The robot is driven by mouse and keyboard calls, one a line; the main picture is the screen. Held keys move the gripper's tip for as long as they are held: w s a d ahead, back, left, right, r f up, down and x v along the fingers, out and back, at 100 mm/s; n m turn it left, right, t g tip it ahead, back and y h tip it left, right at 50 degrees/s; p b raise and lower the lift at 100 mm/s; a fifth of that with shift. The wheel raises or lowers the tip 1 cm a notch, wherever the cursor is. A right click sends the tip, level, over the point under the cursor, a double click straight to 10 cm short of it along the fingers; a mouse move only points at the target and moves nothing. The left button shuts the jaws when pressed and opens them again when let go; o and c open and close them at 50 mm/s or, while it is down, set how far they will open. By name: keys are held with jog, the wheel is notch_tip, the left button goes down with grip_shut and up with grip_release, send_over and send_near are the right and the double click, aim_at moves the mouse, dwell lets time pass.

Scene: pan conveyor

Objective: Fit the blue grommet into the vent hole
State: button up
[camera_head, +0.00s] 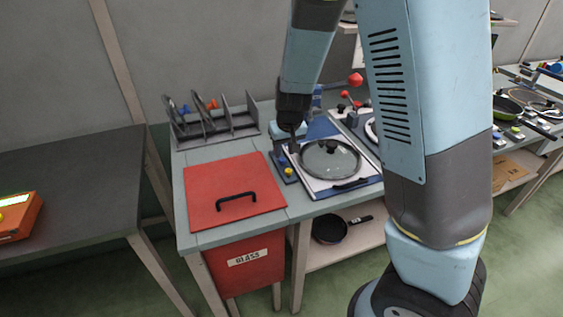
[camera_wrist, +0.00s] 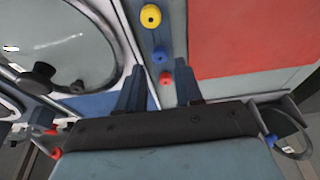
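The blue grommet (camera_wrist: 160,53) sits on a narrow blue-grey strip (camera_wrist: 172,35), between a yellow grommet (camera_wrist: 150,16) and a red grommet (camera_wrist: 166,77). My gripper (camera_wrist: 158,82) is open, its two dark fingers on either side of the strip near the red grommet; nothing is seen gripped. The blue grommet lies a little beyond the fingertips. A glass lid (camera_head: 330,159) with a dark knob lies on a white and blue plate to the strip's right in the head view. A small dark spot on the lid (camera_wrist: 77,87) may be the vent hole. My arm partly hides the strip in the head view.
A red hatch (camera_head: 235,190) with a black handle covers the bench left of the strip. A divider rack (camera_head: 210,128) stands at the back left. A red-balled lever (camera_head: 356,79) rises behind the lid. A pan (camera_head: 329,229) sits on the lower shelf.

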aim_at(282, 159)
jog(key=shift+x, duration=2.4)
jog(key=shift+w, duration=0.15)
jog(key=shift+c, duration=0.2)
grip_shut()
